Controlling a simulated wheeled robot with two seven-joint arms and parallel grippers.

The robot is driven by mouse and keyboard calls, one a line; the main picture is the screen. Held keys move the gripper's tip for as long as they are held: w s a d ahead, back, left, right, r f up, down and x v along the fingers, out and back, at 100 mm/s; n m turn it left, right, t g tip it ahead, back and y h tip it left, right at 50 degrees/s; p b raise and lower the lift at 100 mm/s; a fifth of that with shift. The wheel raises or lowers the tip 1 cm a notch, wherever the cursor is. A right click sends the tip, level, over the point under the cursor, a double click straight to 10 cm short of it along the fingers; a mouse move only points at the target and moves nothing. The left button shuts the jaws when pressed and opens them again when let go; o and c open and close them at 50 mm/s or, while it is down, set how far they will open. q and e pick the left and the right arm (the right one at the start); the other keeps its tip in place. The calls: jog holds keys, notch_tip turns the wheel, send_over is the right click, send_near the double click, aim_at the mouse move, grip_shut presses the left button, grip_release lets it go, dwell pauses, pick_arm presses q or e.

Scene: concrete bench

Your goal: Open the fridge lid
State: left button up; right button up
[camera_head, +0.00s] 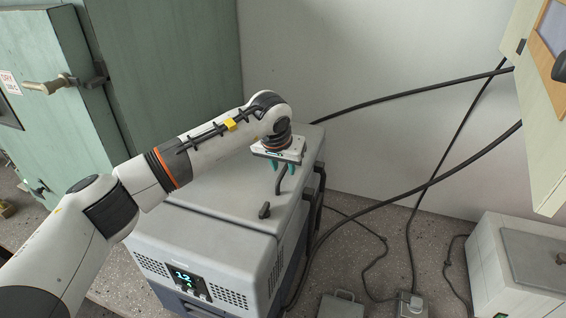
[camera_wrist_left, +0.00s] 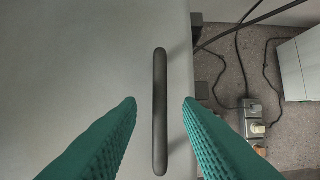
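The fridge (camera_head: 225,235) is a grey chest-type box on the floor with a lit display on its front. Its lid (camera_head: 215,195) lies shut on top. A dark bar handle (camera_wrist_left: 160,112) stands on the lid near its right edge. My left gripper (camera_head: 284,178) is above the lid, pointing down at the handle. In the left wrist view its two green fingers are open (camera_wrist_left: 160,102), one on each side of the handle, with gaps to both. Whether the fingertips reach down to handle height is hard to tell. My right gripper is not in view.
A green cabinet (camera_head: 165,60) stands behind on the left. Black cables (camera_head: 420,187) run along the pale wall and floor at right. A white box (camera_head: 515,265) stands at lower right, and a pale cabinet (camera_head: 543,120) hangs at upper right.

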pick_arm(q)
jog(key=shift+c, duration=0.3)
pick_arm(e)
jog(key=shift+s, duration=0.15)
pick_arm(q)
grip_shut()
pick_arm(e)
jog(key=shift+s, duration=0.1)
pick_arm(q)
jog(key=shift+w, duration=0.1)
jog(key=w+a+r+g+h, duration=0.1)
jog(key=a+r+h, duration=0.2)
jog(key=r, duration=0.5)
jog(key=w+a+r+n+g+h+p, duration=0.1)
jog(key=a+r+h, duration=0.2)
jog(key=a+r, duration=0.3)
jog(key=shift+w+r, duration=0.4)
jog(key=shift+r, duration=1)
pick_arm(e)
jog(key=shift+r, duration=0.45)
